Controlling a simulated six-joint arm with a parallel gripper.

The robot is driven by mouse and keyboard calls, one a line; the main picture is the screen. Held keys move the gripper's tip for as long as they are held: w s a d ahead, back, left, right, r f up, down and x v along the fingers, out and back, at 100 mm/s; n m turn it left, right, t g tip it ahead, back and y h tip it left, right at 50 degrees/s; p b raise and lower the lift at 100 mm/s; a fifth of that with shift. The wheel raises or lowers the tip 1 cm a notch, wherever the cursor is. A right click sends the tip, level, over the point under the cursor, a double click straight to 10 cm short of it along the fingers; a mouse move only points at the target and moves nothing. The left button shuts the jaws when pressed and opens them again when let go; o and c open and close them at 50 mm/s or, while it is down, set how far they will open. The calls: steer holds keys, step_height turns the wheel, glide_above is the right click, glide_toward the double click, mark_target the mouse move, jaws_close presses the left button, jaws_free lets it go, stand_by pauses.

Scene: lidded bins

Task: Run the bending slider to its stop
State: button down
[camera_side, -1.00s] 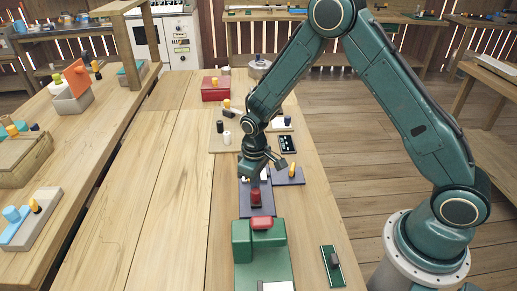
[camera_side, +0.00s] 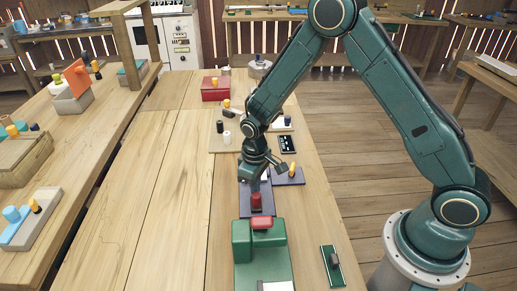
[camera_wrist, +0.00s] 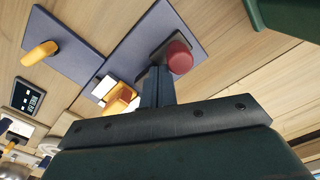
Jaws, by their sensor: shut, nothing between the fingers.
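A slate-blue plate (camera_side: 265,210) lies on the bench beneath my gripper; it also shows in the wrist view (camera_wrist: 150,35). A dark red knob (camera_side: 256,202) stands upright on a dark slide on this plate, and it shows in the wrist view (camera_wrist: 180,58). My gripper (camera_side: 254,182) points down, shut and empty, right beside the knob on its far side. In the wrist view the closed fingers (camera_wrist: 157,85) are against or very close to the slide's base; I cannot tell if they touch. A yellow piece (camera_wrist: 120,98) and a white block on the plate are partly hidden behind the fingers.
A second slate plate with a yellow handle (camera_side: 292,169) lies to the right. A green block with a red button (camera_side: 262,223) stands nearer the camera. A black panel (camera_side: 288,144) and a red box (camera_side: 216,88) are farther back. The bench's left side is clear.

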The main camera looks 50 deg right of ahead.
steer(key=shift+w+d, duration=0.45)
steer(key=shift+r, duration=0.15)
step_height(320, 180, up, 7)
stand_by(1.2)
